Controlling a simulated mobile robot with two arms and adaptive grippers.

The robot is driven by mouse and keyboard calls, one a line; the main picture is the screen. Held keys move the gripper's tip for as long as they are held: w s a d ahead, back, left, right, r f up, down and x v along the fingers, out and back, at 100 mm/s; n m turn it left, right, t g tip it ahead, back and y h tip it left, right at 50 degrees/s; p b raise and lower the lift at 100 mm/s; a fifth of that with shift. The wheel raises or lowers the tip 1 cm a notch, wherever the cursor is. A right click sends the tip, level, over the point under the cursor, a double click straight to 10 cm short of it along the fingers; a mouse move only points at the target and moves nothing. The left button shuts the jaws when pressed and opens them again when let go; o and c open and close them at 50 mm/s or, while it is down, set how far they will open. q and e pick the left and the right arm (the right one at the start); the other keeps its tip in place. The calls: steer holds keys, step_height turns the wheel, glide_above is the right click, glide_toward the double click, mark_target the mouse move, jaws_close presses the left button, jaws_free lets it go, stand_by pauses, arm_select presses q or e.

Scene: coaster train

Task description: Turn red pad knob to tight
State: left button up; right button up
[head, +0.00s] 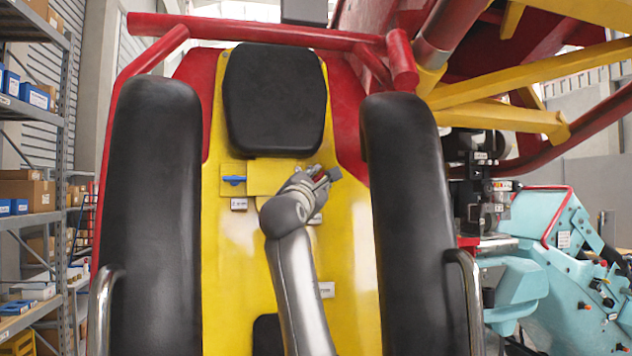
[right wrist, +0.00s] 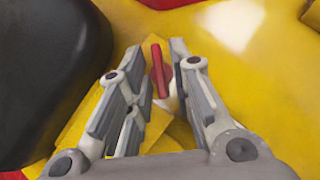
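The red pad knob (right wrist: 157,70) is a slim red bar on a yellow plate (right wrist: 152,43) in the right wrist view. My right gripper (right wrist: 156,55) is open, with one finger on each side of the knob and gaps on both sides. I cannot tell how deep the fingers reach around it. In the head view my right gripper (head: 325,174) is at the right of the yellow plate (head: 262,178) below the headrest and mostly hides the red knob. The knob's setting cannot be read. My left gripper is not in view.
A blue knob (head: 234,179) sits left on the plate, with a label (head: 239,203) below it. The black headrest (head: 274,100) is above. Black padded restraints (head: 152,220) and (head: 408,220) flank the yellow seat back (head: 236,270). A red bar (head: 250,32) crosses the top.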

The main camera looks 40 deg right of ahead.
jaws_close()
steer(key=shift+a+r+m+g, duration=0.1)
steer(key=shift+r+m+g, duration=0.05)
steer(key=shift+m+g, duration=0.15)
steer(key=m+g, duration=0.2)
steer(key=m, duration=0.1)
steer(key=m+g, duration=0.1)
steer(key=m, duration=0.1)
steer(key=shift+a+r+y, duration=0.1)
steer(key=shift+r+y, duration=0.15)
steer(key=shift+y, duration=0.05)
steer(key=shift+w+r+m+g+y, duration=0.1)
steer(key=shift+m+g+y, duration=0.5)
steer(key=shift+m, duration=0.5)
steer(key=shift+r+m+g+y, duration=0.1)
steer(key=shift+m+g+y, duration=0.3)
steer(key=shift+m+g, duration=0.55)
steer(key=shift+m, duration=0.25)
steer(key=shift+o, duration=1.6)
jaws_free()
steer(key=shift+f, duration=0.1)
